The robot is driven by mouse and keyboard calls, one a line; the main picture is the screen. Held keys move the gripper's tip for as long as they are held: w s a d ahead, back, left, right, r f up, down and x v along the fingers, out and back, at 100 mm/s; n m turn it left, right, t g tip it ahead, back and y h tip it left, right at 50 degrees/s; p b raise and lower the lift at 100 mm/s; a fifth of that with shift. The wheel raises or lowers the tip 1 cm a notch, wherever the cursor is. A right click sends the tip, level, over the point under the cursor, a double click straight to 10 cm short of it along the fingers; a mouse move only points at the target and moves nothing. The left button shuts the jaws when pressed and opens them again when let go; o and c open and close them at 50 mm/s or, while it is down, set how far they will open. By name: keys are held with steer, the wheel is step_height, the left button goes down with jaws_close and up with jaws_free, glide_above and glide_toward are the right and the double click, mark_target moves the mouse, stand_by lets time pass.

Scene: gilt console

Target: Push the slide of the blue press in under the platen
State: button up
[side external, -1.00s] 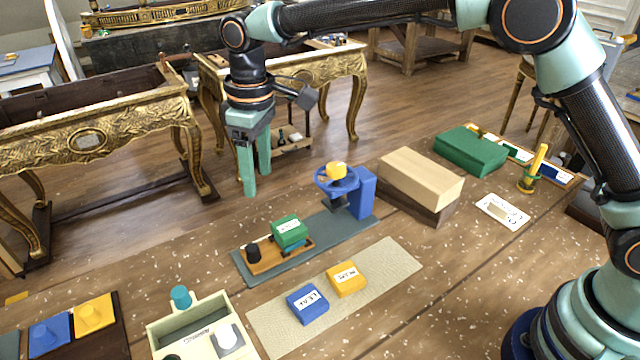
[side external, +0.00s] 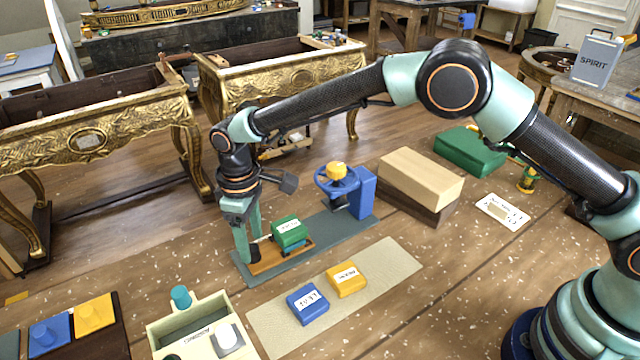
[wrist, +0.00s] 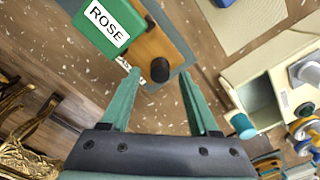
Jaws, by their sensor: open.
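The blue press (side external: 362,193) stands at the back end of a grey base strip (side external: 325,228), with a blue wheel and a yellow knob on top. Its wooden slide (side external: 268,262) is out at the strip's near-left end, clear of the platen. A green block (side external: 289,231) lies on the slide; its label reads ROSE in the wrist view (wrist: 98,22). The slide's black knob (wrist: 160,70) stands at its outer end. My gripper (side external: 247,258) is open and low at that end. In the wrist view the knob lies ahead, between the lines of the fingers; I cannot tell contact.
A blue block (side external: 307,304) and a yellow block (side external: 346,279) lie on a beige mat (side external: 395,262) in front of the press. A cream box (side external: 160,329) stands at front left. A wooden block (side external: 420,178) stands right of the press.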

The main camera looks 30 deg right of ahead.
steer(key=shift+f, duration=0.75)
jaws_close()
steer(key=shift+r, duration=0.1)
stand_by(0.8)
